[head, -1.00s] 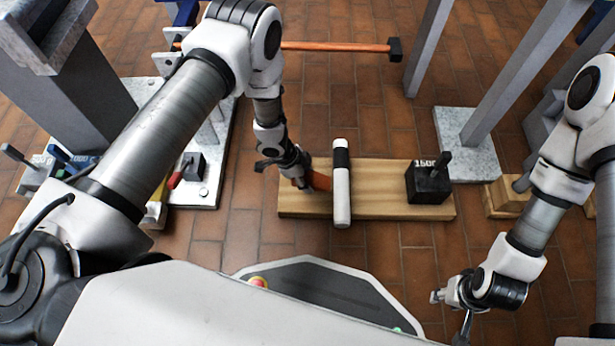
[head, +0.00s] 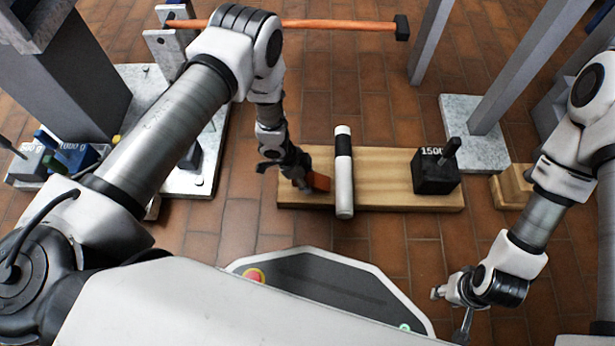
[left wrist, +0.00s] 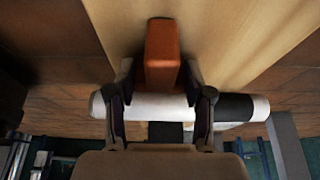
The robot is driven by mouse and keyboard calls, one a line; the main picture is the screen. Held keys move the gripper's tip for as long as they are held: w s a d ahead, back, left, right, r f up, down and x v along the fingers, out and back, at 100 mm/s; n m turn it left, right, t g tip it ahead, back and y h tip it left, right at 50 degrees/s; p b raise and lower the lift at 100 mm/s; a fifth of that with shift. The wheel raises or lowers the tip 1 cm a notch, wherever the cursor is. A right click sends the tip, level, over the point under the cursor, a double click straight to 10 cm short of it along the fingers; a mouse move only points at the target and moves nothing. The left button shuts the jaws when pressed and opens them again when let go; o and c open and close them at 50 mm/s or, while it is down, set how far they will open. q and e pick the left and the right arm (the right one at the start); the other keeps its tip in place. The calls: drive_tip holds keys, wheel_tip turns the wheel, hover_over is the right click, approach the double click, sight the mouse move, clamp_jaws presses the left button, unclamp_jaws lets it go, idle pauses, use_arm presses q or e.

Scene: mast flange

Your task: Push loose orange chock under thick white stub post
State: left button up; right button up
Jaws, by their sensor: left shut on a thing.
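The orange chock (head: 319,183) is held by my left gripper (head: 306,182), low over the near left part of a wooden board (head: 385,195). In the left wrist view the chock (left wrist: 162,55) sits between the two fingers (left wrist: 160,95), which are shut on it. The white stub post (head: 344,185), with a black band near its top, stands just right of the chock. The post (left wrist: 150,106) also crosses behind the fingers in the left wrist view. I cannot tell whether chock and post touch. My right gripper (head: 450,311) is open and empty, away from the board.
A black 1500 weight (head: 436,173) with a handle stands on the board's right part. An orange bar (head: 330,24) runs across the back. A pale plate (head: 475,130) with a grey column is at back right. Brick floor (head: 385,240) lies clear in front of the board.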

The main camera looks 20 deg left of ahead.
use_arm(q)
drive_tip(key=shift+w+d, duration=0.2)
drive_tip(key=shift+d, duration=0.4)
drive_tip(key=shift+w+d, duration=0.15)
drive_tip(key=shift+d, duration=0.45)
idle(0.7)
drive_tip(key=o, duration=1.3)
drive_tip(key=shift+r, duration=0.1)
drive_tip(key=v, duration=1.2)
drive_tip(key=shift+s, duration=0.1)
